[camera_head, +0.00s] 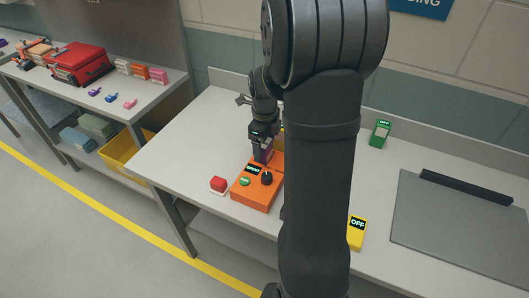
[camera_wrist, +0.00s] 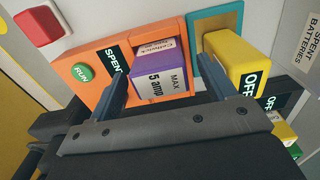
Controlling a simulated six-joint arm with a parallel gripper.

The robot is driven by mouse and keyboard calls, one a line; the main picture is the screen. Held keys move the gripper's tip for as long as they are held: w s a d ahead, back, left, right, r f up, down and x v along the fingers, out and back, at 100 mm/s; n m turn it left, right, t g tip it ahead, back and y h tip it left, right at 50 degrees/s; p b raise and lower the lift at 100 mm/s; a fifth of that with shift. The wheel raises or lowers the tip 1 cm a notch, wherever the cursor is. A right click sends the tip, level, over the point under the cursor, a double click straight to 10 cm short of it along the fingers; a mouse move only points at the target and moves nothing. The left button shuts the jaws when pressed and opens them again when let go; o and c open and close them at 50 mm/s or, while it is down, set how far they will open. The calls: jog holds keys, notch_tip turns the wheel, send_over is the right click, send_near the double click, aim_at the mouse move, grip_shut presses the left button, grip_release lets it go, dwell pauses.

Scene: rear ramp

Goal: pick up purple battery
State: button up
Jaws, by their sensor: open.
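The purple battery (camera_wrist: 160,68), with a pale label reading "5 amp MAX", sits at the orange device (camera_wrist: 98,58) in the wrist view. In the head view my gripper (camera_head: 262,146) points down over the device, partly covering the battery. The device has a green RUN button and a SPENT display.
A red block (camera_head: 219,184) lies left of the device. A yellow device marked OFF (camera_wrist: 238,62) stands close beside the right finger. A green device (camera_head: 380,133) and a grey mat (camera_head: 455,225) are farther right. Clear white bench (camera_head: 200,130) lies to the left.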

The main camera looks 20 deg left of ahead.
notch_tip(320, 180, down, 2)
jog(key=shift+f, duration=0.1)
jog(key=c, duration=1.4)
jog(key=shift+r, duration=0.2)
